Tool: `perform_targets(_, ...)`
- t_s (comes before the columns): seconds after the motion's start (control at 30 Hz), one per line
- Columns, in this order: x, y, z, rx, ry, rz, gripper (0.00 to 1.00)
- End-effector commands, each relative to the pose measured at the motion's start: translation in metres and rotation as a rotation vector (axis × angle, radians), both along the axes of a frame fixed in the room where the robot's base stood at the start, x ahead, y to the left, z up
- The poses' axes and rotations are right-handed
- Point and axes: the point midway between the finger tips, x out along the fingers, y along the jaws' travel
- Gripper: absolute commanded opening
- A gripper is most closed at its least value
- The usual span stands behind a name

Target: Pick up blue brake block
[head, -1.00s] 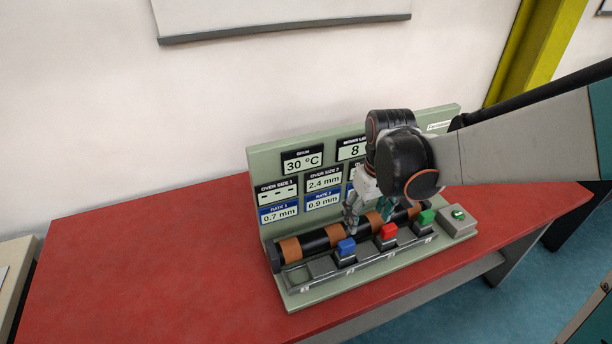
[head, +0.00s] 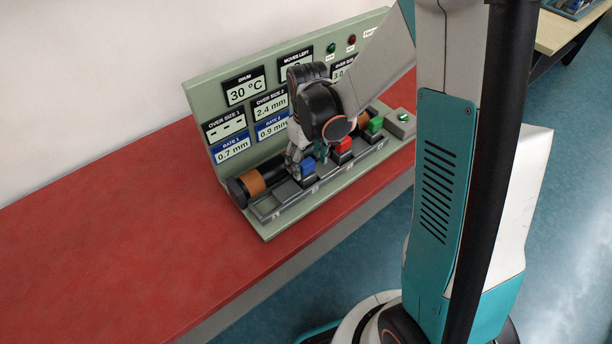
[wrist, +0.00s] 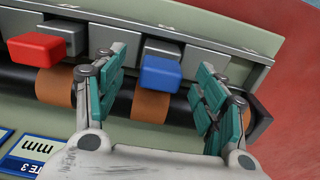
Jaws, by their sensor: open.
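The blue brake block (head: 307,168) sits on the grey rail of the green apparatus, beside the dark drum with orange bands. In the wrist view the blue block (wrist: 160,73) lies between the two teal-padded fingers of my gripper (wrist: 165,92), which are spread wide with a gap on each side. My gripper is open and empty. In the head view my gripper (head: 307,160) is at the blue block and partly hides the drum (head: 255,184) behind it.
The red block (head: 343,145) and green block (head: 375,124) stand further right on the same rail. The display panel (head: 207,98) rises behind the drum. The red table (head: 110,240) is clear to the left.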

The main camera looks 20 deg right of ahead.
Motion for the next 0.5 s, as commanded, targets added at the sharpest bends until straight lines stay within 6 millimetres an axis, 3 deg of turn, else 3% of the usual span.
perform_targets(0.4,0.000,0.001,-0.049,0.000,0.000,0.000,0.65)
perform_targets(0.5,0.000,0.001,-0.052,0.000,0.000,0.000,0.65)
